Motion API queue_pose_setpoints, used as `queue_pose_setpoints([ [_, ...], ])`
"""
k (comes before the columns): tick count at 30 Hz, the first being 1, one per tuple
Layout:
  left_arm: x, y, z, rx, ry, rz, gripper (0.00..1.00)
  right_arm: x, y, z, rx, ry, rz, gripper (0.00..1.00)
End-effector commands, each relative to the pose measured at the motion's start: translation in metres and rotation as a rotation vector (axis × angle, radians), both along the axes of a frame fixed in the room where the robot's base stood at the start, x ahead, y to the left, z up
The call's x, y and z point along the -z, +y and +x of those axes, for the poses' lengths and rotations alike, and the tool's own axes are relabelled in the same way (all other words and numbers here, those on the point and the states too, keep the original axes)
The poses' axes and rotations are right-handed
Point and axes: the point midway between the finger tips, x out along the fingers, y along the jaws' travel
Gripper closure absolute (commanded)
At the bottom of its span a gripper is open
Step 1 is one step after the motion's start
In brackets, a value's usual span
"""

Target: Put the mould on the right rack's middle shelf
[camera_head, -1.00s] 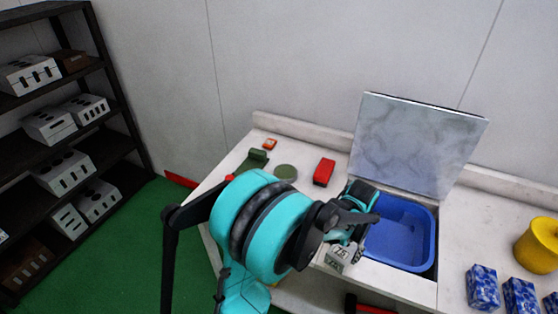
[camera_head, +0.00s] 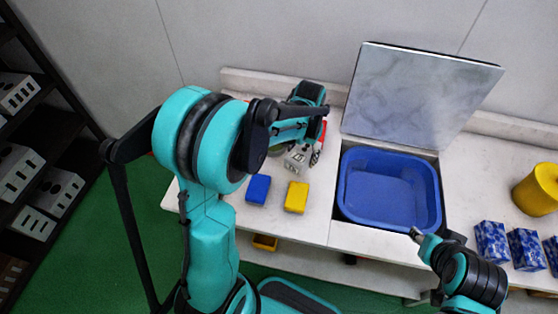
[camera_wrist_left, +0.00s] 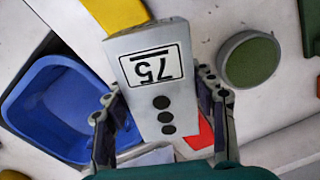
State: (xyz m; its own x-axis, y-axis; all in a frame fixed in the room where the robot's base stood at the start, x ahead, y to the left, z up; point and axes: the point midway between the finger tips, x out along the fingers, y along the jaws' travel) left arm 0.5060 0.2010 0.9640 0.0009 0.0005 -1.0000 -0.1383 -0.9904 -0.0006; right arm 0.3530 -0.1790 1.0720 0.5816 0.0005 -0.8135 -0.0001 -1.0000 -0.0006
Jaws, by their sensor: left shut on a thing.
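The mould is a grey block with a "75" label and three dark round holes, seen in the left wrist view (camera_wrist_left: 165,95) and partly in the head view (camera_head: 296,160). My left gripper (camera_head: 304,158) is shut on it, with one finger on each side in the left wrist view (camera_wrist_left: 160,112). The mould is over the table, left of the blue basin; its height is hard to tell. My right gripper (camera_head: 425,242) is by the basin's front right corner, and its opening is unclear. One dark rack (camera_head: 85,165) with grey moulds shows at the left; no rack shows on the right.
The blue basin (camera_head: 388,222) sits in the table (camera_head: 318,212) below a raised grey panel (camera_head: 415,95). A blue block (camera_head: 258,189) and a yellow block (camera_head: 296,197) lie near the table's front. Blue patterned blocks (camera_head: 491,242) and a yellow cylinder (camera_head: 537,190) stand right. Green floor separates rack and table.

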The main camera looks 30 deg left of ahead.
Motion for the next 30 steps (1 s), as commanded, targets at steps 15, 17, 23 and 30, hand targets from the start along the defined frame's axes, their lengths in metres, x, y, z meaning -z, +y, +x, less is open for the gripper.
queue_pose_setpoints([
  [15,0.042,0.062,-0.011,0.001,0.0,0.0,1.0,0.019,0.0,0.0,0.0,0.0,0.0,0.6],
  [17,0.048,0.062,-0.011,0.001,0.0,0.0,1.0,0.022,0.0,0.0,0.0,0.0,0.0,0.6],
  [23,0.076,0.062,-0.011,0.001,0.0,0.0,1.0,0.033,0.0,0.0,0.0,0.0,0.0,0.6],
  [30,0.077,0.062,-0.011,0.001,0.0,0.0,1.0,0.032,0.0,0.0,0.0,0.0,0.0,0.6],
])
